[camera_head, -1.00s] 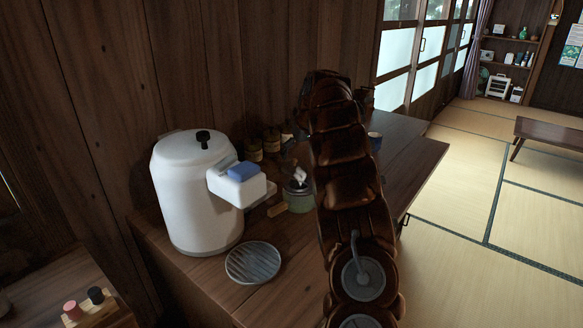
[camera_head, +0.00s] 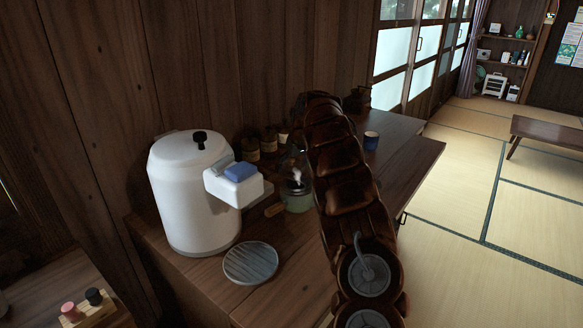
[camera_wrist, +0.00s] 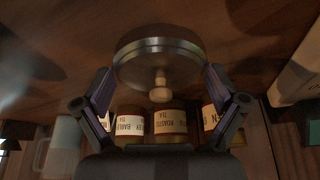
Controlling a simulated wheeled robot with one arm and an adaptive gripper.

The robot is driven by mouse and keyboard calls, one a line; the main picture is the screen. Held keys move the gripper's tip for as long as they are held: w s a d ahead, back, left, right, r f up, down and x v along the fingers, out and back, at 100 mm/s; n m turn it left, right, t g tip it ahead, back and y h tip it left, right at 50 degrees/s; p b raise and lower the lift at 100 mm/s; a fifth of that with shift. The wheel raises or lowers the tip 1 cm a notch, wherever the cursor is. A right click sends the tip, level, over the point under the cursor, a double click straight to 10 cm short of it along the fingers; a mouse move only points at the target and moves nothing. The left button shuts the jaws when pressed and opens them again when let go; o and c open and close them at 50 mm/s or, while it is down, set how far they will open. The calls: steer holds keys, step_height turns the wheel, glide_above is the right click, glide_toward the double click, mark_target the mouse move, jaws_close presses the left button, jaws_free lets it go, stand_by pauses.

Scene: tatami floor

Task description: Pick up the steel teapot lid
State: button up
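The steel teapot lid (camera_wrist: 160,52) is round and shiny with a pale wooden knob (camera_wrist: 160,88). In the wrist view it is at the upper middle, on or close to the brown wooden surface, with its knob facing my gripper. My gripper (camera_wrist: 158,76) is open, with one finger at the left and one at the right of the lid. I cannot tell whether the fingertips touch its rim. In the head view, my dark brown arm hides the lid and my gripper.
Labelled jars (camera_wrist: 170,122) stand close by the lid. The head view shows a white electric pot (camera_head: 190,205), a round ribbed plate (camera_head: 236,264), a green jar (camera_head: 298,198) and a blue cup (camera_head: 371,141) on the wooden counter (camera_head: 285,290). A wooden wall is behind.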

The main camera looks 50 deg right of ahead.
steer(key=c, duration=0.5)
steer(key=shift+c, duration=0.2)
